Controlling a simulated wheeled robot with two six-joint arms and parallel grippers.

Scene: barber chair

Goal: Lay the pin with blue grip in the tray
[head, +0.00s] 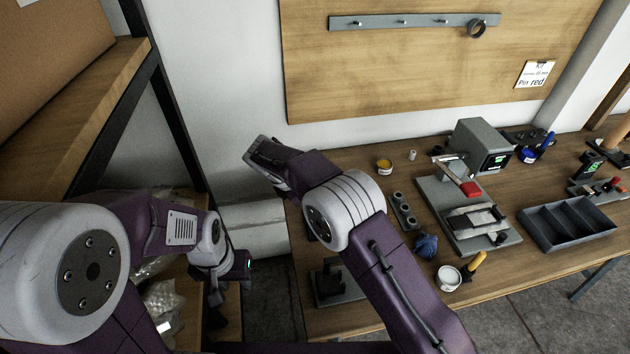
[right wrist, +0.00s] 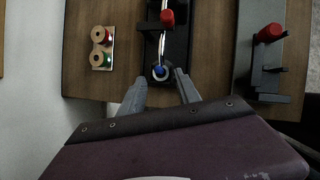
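My right gripper (right wrist: 162,78) is open in the right wrist view, its two fingers apart. Between the fingertips is a small blue round end with a pale ring (right wrist: 160,71), at the near end of a black fixture (right wrist: 177,50). It may be the blue grip of the pin, but I cannot tell for sure. No finger clearly touches it. A grey tray with several compartments (head: 528,237) stands at the right of the bench in the head view and looks empty. My left gripper (head: 238,268) is low at the left, off the bench; its fingers are not clear.
A shelf (head: 75,115) stands at left. The right wrist view shows a red-knobbed fixture (right wrist: 268,72) and two rings (right wrist: 101,47).

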